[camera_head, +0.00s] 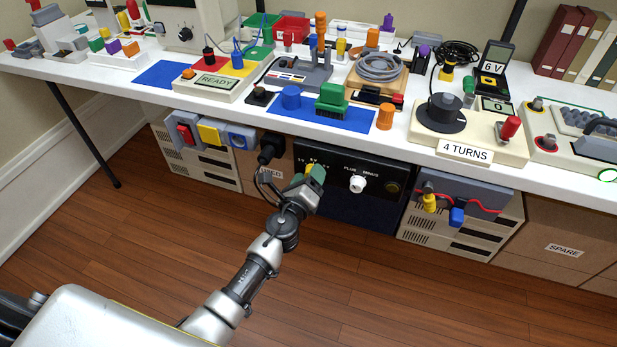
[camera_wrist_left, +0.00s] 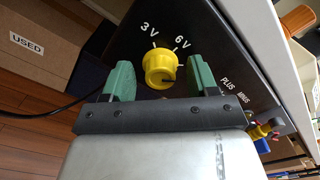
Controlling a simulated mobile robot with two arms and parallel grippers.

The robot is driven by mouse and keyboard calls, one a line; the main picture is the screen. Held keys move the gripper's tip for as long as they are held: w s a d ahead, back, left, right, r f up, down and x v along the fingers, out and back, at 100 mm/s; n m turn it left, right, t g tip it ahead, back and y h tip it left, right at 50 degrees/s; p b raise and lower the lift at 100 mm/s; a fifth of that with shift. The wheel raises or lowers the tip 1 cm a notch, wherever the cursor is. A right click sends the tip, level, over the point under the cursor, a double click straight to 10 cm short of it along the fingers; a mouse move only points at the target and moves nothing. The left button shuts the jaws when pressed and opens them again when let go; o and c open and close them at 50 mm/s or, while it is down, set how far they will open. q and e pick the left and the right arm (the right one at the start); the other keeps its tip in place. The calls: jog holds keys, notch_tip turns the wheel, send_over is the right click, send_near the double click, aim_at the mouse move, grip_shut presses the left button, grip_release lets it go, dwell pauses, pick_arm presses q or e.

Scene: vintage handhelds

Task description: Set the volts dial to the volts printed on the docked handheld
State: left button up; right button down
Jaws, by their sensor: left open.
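The volts dial is a yellow knob (camera_wrist_left: 160,66) on a black panel under the table, with 3 V and 6 V printed above it in the left wrist view. A short dark mark shows on the knob's face; I cannot tell which print it points at. My left gripper (camera_wrist_left: 158,80) is open, its green fingers on either side of the knob with gaps showing. In the head view the left gripper (camera_head: 309,179) is at the panel and mostly hides the knob. A dark handheld (camera_head: 495,62) with a label reading 6 V stands upright at the table's back right.
A black plug (camera_head: 268,150) with cable hangs left of my gripper. The white table edge (camera_head: 395,147) runs above. The wooden floor in front is clear.

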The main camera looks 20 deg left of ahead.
pick_arm(q)
jog(key=c, duration=0.9)
jog(key=shift+f+n, duration=0.1)
jog(key=shift+n, duration=0.2)
pick_arm(e)
jog(key=shift+s, duration=0.1)
pick_arm(q)
jog(key=shift+n+b, duration=1.05)
jog(key=shift+n, duration=3.95)
pick_arm(e)
jog(key=shift+s+d+r, duration=0.1)
jog(key=shift+s+r, duration=0.35)
jog(key=shift+r, duration=0.25)
pick_arm(q)
jog(key=shift+f, duration=0.1)
jog(key=o, duration=0.9)
